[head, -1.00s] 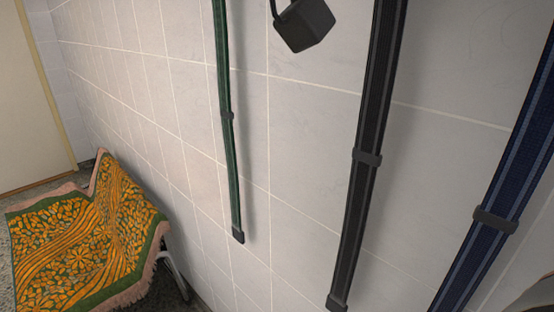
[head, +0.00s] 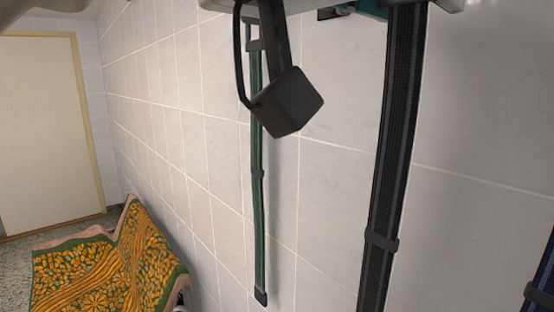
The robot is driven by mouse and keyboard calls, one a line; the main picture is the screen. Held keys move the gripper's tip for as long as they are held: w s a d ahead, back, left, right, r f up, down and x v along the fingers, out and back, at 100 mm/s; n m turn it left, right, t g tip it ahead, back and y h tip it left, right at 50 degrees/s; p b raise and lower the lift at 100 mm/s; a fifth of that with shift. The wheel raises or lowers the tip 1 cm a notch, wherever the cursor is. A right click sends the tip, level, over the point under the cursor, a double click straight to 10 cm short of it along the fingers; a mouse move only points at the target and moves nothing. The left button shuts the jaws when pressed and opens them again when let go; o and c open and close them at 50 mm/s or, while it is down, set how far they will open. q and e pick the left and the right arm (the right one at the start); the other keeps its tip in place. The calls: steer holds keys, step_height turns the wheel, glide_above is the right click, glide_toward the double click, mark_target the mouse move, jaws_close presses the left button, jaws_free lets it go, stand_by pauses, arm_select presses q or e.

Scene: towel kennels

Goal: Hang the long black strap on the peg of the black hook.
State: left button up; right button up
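The long black strap (head: 393,150) hangs down the tiled wall right of centre, with grey edge stripes and a dark keeper band low on it. Its top and bottom ends are outside the head view. A black block (head: 288,102) hangs at upper centre on a looped black band, in front of the green strap's upper part. A small dark piece (head: 328,14) shows at the top edge; I cannot tell whether it belongs to the black hook. No peg can be made out. I cannot make out either gripper.
A green strap (head: 258,215) hangs left of the black strap. Part of a blue strap (head: 540,292) shows at lower right. A pale grey body, cut off, spans the top edge. An orange and green patterned towel (head: 110,262) is draped at lower left, near a door (head: 45,130).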

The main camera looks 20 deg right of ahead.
arm_select(q)
steer(key=shift+v, duration=1.75)
steer(key=w+a, duration=0.9)
steer(key=w, duration=0.3)
steer(key=shift+w+x, duration=0.25)
steer(key=shift+x, duration=2.1)
steer(key=shift+d, duration=0.15)
